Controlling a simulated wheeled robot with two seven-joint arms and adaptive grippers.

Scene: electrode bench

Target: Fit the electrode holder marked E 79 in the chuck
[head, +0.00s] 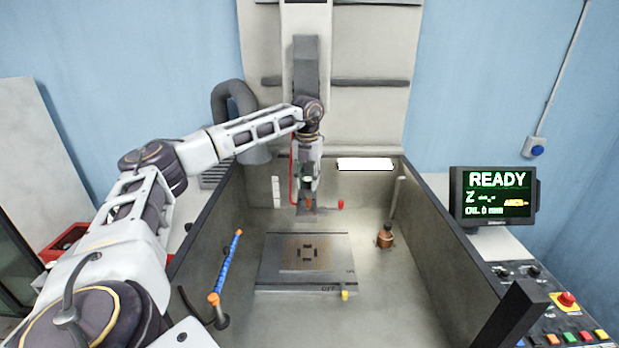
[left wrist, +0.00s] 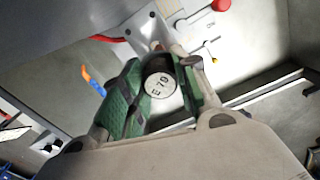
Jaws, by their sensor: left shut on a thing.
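The electrode holder marked E 79 (left wrist: 160,86) shows its round white label face in the left wrist view, with a dark rim around it. My left gripper (left wrist: 162,84) is shut on it, with the green pads on either side. In the head view my left gripper (head: 308,184) hangs inside the tank near its back wall, below the machine's column (head: 306,65). The holder is small there, and I cannot tell its tilt. The chuck is not clear in either view; my arm covers the area under the column. My right gripper is not in view.
The tank (head: 428,262) has a slotted plate (head: 268,262) on its floor. A copper-coloured piece (head: 385,238) stands right of the plate. A blue hose with orange ends (head: 228,262) is at the left. A screen (head: 497,196) reads READY. The floor front right is clear.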

